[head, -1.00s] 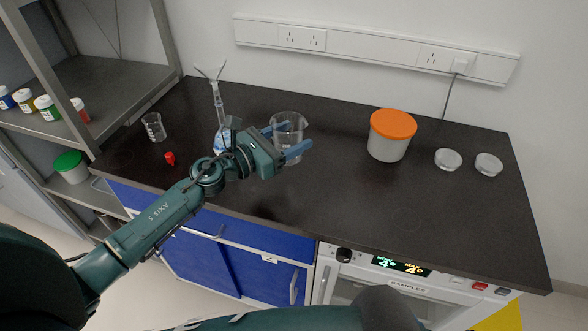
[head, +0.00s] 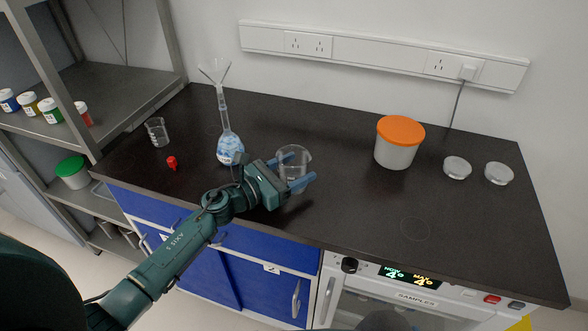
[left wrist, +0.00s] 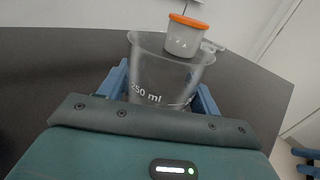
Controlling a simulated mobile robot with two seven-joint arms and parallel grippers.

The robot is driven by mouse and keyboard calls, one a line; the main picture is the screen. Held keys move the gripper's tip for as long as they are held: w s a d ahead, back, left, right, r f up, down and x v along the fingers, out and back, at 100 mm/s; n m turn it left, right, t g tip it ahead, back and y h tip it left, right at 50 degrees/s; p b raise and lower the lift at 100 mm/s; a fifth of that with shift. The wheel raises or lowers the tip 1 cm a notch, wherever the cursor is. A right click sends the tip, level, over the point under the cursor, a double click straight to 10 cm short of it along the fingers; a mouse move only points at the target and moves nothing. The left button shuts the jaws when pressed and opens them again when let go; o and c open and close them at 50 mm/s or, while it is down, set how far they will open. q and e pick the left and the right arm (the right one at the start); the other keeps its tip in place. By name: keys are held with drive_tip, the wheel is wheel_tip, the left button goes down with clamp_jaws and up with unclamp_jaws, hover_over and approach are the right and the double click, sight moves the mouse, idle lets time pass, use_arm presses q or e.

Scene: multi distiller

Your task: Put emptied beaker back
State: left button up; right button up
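A clear glass beaker (head: 294,163) is between the blue fingers of my left gripper (head: 297,168), near the front middle of the bench. In the left wrist view the beaker (left wrist: 165,80) is upright, looks empty and bears a "250 ml" mark. The left fingers (left wrist: 165,92) press on both its sides. Whether its base touches the bench is hard to tell. Blue finger parts, seemingly of my right gripper (left wrist: 306,161), show at the right edge of the left wrist view; their opening is unclear.
A flask (head: 230,148) with blue-white contents and a funnel (head: 215,70) stands behind left. A small beaker (head: 157,131) and red stopper (head: 172,162) are farther left. An orange-lidded tub (head: 397,150) and two glass dishes (head: 457,167) stand right. The front right bench is clear.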

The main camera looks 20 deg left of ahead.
use_arm(q)
drive_tip(key=o, duration=0.4)
drive_tip(key=shift+c, duration=0.2)
use_arm(e)
drive_tip(key=shift+r, duration=0.1)
use_arm(q)
drive_tip(key=shift+r, duration=0.2)
drive_tip(key=shift+s+a+f, duration=0.1)
drive_tip(key=shift+s+a, duration=0.05)
drive_tip(key=shift+s, duration=0.05)
drive_tip(key=b+v, duration=0.2)
drive_tip(key=v, duration=0.8)
drive_tip(key=shift+s+a, duration=0.2)
drive_tip(key=shift+s, duration=0.1)
drive_tip(key=shift+s+a, duration=0.25)
drive_tip(key=shift+s, duration=0.05)
use_arm(e)
drive_tip(key=shift+w+a+y, duration=0.15)
drive_tip(key=shift+a+y, duration=0.15)
drive_tip(key=shift+a, duration=0.15)
drive_tip(key=shift+d+f, duration=0.1)
drive_tip(key=shift+f, duration=0.1)
